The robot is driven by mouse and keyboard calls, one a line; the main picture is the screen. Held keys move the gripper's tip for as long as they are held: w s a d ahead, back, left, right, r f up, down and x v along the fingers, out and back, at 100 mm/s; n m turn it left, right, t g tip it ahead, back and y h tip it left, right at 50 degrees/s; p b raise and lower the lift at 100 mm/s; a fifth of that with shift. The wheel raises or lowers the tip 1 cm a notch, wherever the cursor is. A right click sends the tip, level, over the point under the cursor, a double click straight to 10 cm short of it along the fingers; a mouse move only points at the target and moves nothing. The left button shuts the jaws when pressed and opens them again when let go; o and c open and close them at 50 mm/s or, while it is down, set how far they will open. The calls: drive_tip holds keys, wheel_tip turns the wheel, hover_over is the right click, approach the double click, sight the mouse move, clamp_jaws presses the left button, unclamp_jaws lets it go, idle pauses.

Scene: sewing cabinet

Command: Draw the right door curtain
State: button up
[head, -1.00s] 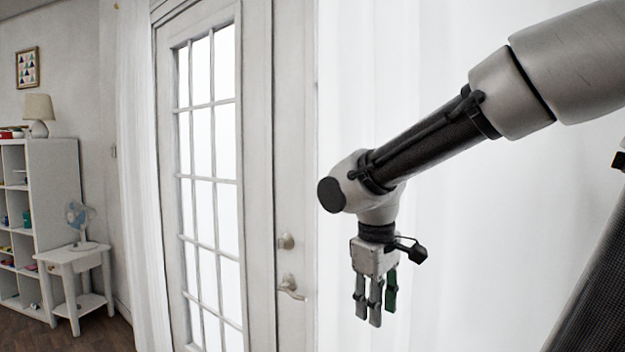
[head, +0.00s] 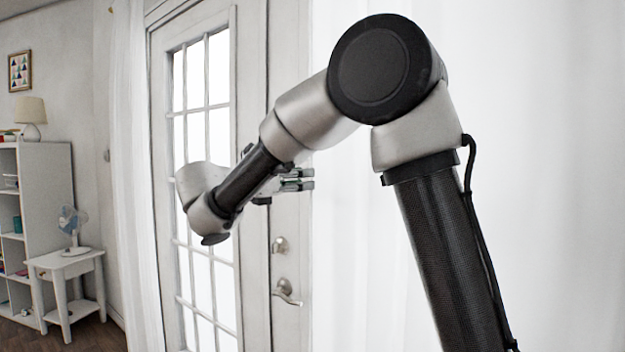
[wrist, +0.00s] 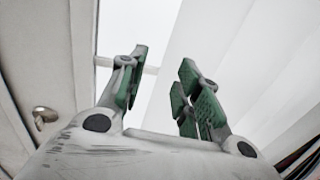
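The right door curtain (head: 550,150) is a white, softly pleated sheet filling the right side of the head view. Its straight left edge hangs beside the door frame. My gripper (head: 303,180) is at that edge, above the door handle, with its fingers pointing right. In the wrist view my gripper (wrist: 162,75) is open, its green-padded fingers spread apart. The curtain (wrist: 245,45) shows behind the right fingers, and its edge line runs through the gap. I cannot tell whether cloth lies between the fingers.
A white glazed door (head: 250,120) stands left of the curtain, with a metal lever handle (head: 287,292) below my gripper. A left curtain (head: 132,180) hangs beyond it. A small table (head: 70,262) with a fan (head: 72,225) and a shelf (head: 45,170) stand far left.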

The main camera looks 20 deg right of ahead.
sight(313, 178)
drive_tip(key=shift+x, duration=2.25)
clamp_jaws()
